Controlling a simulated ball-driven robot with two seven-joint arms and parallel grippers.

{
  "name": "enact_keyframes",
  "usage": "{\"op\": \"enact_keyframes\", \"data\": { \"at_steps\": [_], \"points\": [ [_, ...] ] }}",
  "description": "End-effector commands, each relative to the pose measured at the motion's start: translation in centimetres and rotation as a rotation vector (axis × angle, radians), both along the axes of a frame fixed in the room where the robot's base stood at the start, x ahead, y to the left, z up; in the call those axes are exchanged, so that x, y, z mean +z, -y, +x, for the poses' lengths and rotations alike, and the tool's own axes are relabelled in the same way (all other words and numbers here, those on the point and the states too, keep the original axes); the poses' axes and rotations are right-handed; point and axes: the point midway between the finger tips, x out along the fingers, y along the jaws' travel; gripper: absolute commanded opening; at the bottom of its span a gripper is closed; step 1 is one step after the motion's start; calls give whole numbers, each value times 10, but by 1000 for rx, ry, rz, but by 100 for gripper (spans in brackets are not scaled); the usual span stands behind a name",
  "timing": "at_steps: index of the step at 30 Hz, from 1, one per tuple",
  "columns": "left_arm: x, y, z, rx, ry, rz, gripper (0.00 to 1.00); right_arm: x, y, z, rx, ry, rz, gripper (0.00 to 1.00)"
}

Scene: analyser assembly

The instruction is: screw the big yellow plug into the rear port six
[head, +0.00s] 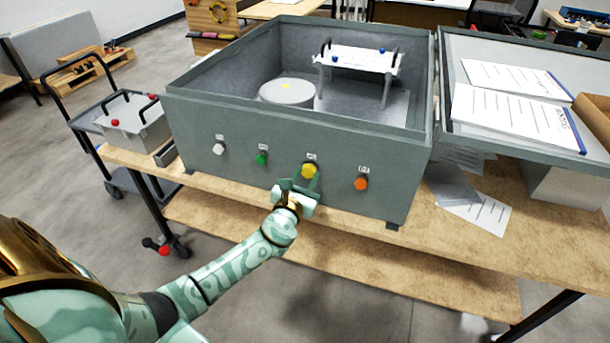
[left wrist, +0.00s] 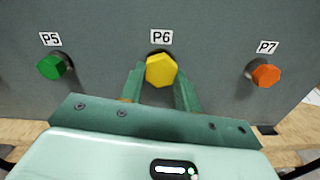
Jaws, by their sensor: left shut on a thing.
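The big yellow plug (head: 309,171) is at the port labelled P6 on the face of the grey analyser box (head: 240,130). In the left wrist view the yellow plug (left wrist: 161,71) sits just under the P6 label (left wrist: 161,37), between the two green fingers. My left gripper (head: 300,187) is shut on the plug; it also shows in the left wrist view (left wrist: 160,88). The port opening is mostly hidden behind the plug, so how deep it sits cannot be told. My right gripper is not in view.
A green plug (left wrist: 51,67) at P5 and an orange plug (left wrist: 266,75) at P7 flank the yellow one. A white plug (head: 219,148) is further left. The box stands on a wooden bench (head: 450,230), with papers (head: 490,215) at its right.

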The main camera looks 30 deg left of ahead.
Motion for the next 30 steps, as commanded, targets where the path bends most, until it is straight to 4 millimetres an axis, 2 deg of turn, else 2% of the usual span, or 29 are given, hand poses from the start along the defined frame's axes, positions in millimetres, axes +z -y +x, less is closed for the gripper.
{"op": "enact_keyframes", "data": {
  "at_steps": [11, 25, 26, 28, 30],
  "points": [
    [1, -1, 0, 1, -14, 53, 0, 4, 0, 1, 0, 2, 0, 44],
    [3, -1, 0, 1, -116, 489, 0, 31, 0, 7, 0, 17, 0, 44],
    [2, -1, 0, 2, -117, 499, 38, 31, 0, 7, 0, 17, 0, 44],
    [1, -1, 0, 2, -116, 494, 58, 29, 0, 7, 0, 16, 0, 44],
    [0, -1, 0, 1, -116, 490, 61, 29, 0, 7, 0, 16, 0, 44]
  ]
}}
